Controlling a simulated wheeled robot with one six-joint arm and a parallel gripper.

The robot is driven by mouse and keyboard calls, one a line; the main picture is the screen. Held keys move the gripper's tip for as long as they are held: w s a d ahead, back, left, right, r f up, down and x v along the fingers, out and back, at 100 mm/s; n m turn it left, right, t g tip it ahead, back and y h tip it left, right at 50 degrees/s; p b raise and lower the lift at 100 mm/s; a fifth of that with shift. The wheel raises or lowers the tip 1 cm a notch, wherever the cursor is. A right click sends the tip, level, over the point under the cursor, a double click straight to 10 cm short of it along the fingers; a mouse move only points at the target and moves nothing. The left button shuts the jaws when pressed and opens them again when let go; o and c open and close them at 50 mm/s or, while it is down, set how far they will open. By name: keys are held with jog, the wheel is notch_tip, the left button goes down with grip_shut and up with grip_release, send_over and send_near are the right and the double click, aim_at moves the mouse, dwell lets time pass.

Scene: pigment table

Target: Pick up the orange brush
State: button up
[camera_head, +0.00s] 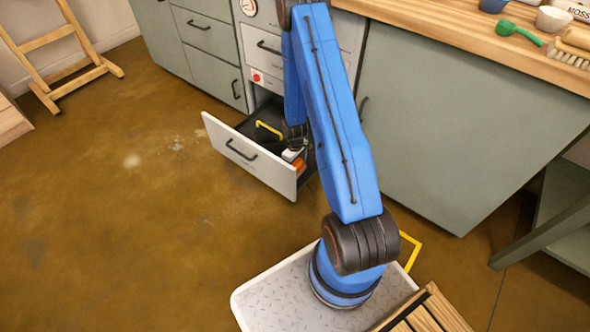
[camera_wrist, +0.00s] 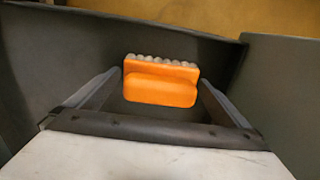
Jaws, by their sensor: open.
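The orange brush (camera_wrist: 160,82) lies inside the open drawer, with a pale bristle edge along its far side in the wrist view. In the head view only a bit of the orange brush (camera_head: 299,164) shows beside my gripper. My gripper (camera_wrist: 160,92) reaches down into the drawer (camera_head: 245,160). Its two fingers stand open, one on each side of the brush. I cannot tell whether either finger touches it. In the head view my gripper (camera_head: 293,154) is partly hidden by the arm.
A yellow-handled thing (camera_head: 269,130) lies farther back in the drawer. The drawer's front panel (camera_head: 240,158) and walls stand close around my gripper. Closed cabinets (camera_head: 450,130) are at right, under a wooden counter (camera_head: 480,30) with a brush and bowls.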

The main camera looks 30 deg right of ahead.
aim_at(295, 164)
jog(key=c, duration=1)
notch_tip(295, 164, up, 10)
